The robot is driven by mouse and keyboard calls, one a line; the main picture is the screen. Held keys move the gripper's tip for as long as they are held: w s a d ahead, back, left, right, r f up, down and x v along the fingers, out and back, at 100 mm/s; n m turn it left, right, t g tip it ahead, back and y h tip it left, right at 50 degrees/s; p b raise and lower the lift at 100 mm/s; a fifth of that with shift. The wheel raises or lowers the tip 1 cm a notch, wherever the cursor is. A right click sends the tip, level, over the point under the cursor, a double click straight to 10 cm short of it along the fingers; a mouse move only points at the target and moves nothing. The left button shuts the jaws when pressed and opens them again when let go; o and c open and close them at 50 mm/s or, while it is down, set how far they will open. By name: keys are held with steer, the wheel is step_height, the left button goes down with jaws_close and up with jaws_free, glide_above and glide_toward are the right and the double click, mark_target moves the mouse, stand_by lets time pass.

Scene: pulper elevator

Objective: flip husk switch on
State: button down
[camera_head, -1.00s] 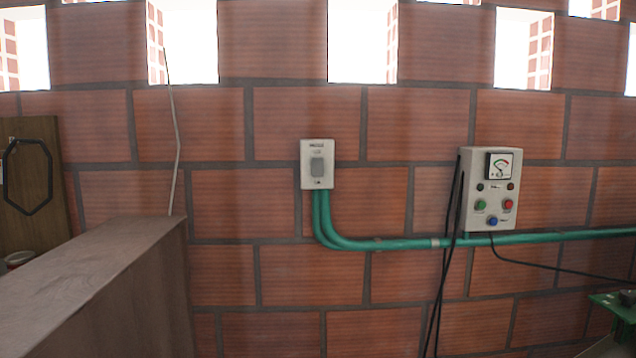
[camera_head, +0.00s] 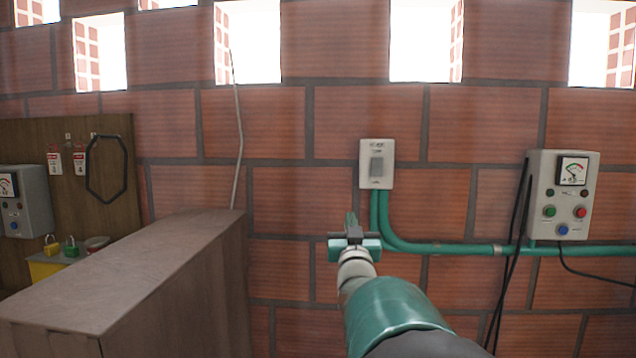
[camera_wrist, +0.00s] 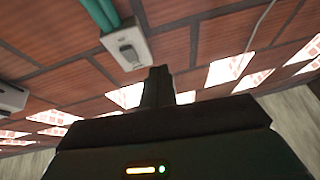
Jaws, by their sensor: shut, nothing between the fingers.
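The husk switch is most likely the white plate with a grey rocker (camera_head: 376,166) on the brick wall; its label is too small to read surely. It also shows in the wrist view (camera_wrist: 127,47), upper left of the fingers. Whether the rocker is on or off cannot be told. My gripper (camera_head: 351,220) is shut and empty, fingers pointing up, below and left of the switch in the head view and apart from it. The shut fingers also show in the wrist view (camera_wrist: 160,88).
Green conduit (camera_head: 400,243) runs down from the switch and right along the wall. A grey control box (camera_head: 562,222) with a gauge and buttons hangs at right. A wooden-topped partition (camera_head: 130,262) stands at left. Padlocks (camera_head: 71,247) and tags (camera_head: 79,160) are beyond it.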

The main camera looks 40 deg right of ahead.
mark_target(377, 170)
steer(key=s+d+r+m+h, duration=0.1)
steer(key=s+d+h, duration=0.2)
steer(key=s+d, duration=0.1)
steer(key=shift+s+d+r+h, duration=0.25)
steer(key=shift+d+h, duration=0.15)
steer(key=shift+d, duration=0.45)
steer(key=x, duration=0.4)
steer(key=f+x, duration=0.1)
steer(key=x, duration=0.3)
steer(key=w+d+f+x, duration=0.1)
steer(key=x, duration=0.3)
steer(key=shift+w+d+r, duration=0.1)
steer(key=shift+w+d, duration=0.3)
steer(key=shift+d, duration=0.05)
